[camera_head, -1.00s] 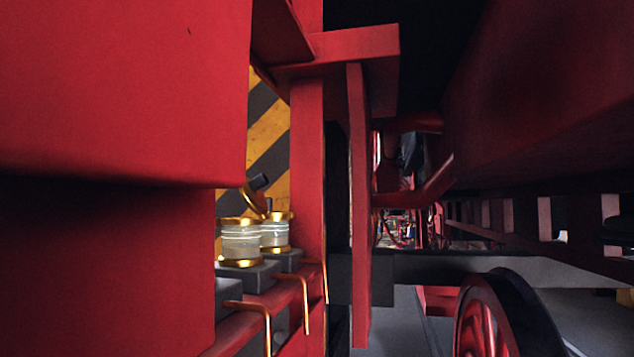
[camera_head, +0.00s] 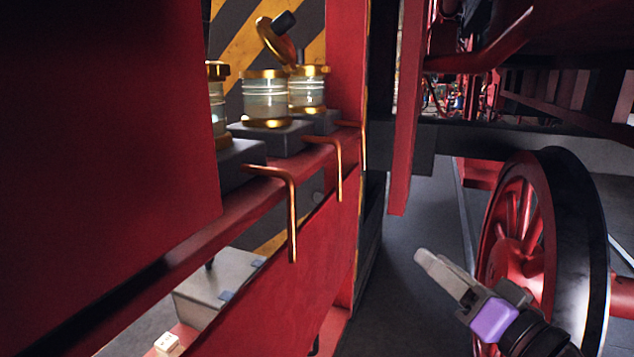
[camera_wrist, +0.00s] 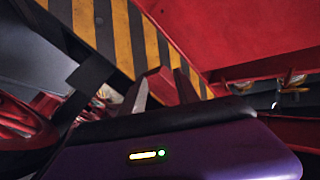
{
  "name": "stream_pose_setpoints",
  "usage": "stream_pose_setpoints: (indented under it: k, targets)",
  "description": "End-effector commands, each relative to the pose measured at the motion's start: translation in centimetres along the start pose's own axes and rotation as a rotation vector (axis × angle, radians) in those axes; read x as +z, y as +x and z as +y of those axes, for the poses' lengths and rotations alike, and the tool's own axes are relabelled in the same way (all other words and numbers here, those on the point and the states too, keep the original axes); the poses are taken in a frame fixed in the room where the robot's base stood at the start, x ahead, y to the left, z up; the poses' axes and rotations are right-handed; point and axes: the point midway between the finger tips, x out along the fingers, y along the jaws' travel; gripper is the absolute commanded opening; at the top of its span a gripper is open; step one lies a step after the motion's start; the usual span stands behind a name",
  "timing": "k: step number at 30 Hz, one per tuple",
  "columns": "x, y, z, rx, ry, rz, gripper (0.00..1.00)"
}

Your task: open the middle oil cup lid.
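Three glass oil cups with brass bands stand in a row on dark blocks along a red ledge in the head view. The near cup (camera_head: 217,100) is partly hidden by a red panel. The middle cup (camera_head: 266,99) is in clear view, and the far cup (camera_head: 310,92) is partly behind it. A raised, tilted brass lid (camera_head: 270,40) with a black knob shows above the middle and far cups; I cannot tell which it belongs to. My gripper (camera_head: 430,262) is low at the right, well apart from the cups, with nothing visible in it. Its finger gap is unclear.
Copper pipes (camera_head: 291,215) bend down in front of the cups. A red upright (camera_head: 407,130) stands right of them, and a red wheel (camera_head: 540,240) is close by my gripper. A grey box (camera_head: 215,290) sits below the ledge. Open floor (camera_head: 415,220) lies between ledge and wheel.

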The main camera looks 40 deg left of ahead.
Motion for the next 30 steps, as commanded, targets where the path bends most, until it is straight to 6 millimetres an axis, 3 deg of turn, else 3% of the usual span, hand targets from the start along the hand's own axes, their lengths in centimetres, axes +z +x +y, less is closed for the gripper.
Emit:
stream_pose_setpoints:
  k: [1,6,12,15,21,26,30]
  targets:
    - [-2.8,1.4,-2.3,-0.060,-0.028,-0.016,0.38]
    - [-9.5,4.2,-10.2,-0.251,-0.111,-0.092,0.38]
    - [-16.1,4.8,-19.9,-0.453,-0.234,-0.190,0.38]
    - [-18.3,4.3,-23.8,-0.529,-0.291,-0.232,0.38]
    - [-20.5,3.4,-28.3,-0.613,-0.358,-0.281,0.38]
    - [-20.6,3.8,-29.5,-0.629,-0.369,-0.293,0.38]
    - [-19.9,5.2,-30.6,-0.629,-0.368,-0.293,0.38]
